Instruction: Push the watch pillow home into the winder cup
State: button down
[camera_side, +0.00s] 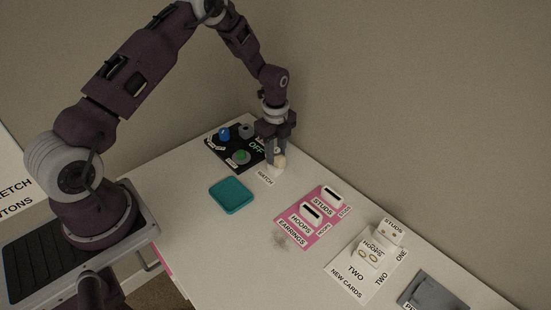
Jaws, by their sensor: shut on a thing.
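My gripper (278,151) points down at the far end of the table, at the right edge of a black panel (225,144). It is shut on a small cream-coloured thing, which looks like the watch pillow (280,160). The pillow shows low between the fingers, near the "WATCH" label. A round grey piece (246,130) on the panel, left of the gripper, may be the winder cup; I cannot tell. The fingers hide part of the panel and what lies under the pillow.
The panel also bears a blue knob (223,134), a green button (241,156) and an "OFF" marking. A teal pad (231,195) lies in front. A pink earrings board (296,232), a white card board (349,282) and a grey tray (432,293) stand to the right.

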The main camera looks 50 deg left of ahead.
jog(key=shift+r, duration=0.45)
jog(key=shift+r, duration=1.85)
jog(key=w+a+r+n, duration=0.1)
jog(key=a+r+n, duration=0.2)
jog(key=a, duration=0.6)
jog(key=w+a+r+n, duration=0.1)
jog(key=a+r+n, duration=0.2)
jog(key=a, duration=0.6)
jog(key=shift+w+r, duration=0.25)
jog(key=shift+r, duration=0.25)
jog(key=shift+f, duration=0.1)
jog(key=shift+f, duration=2.85)
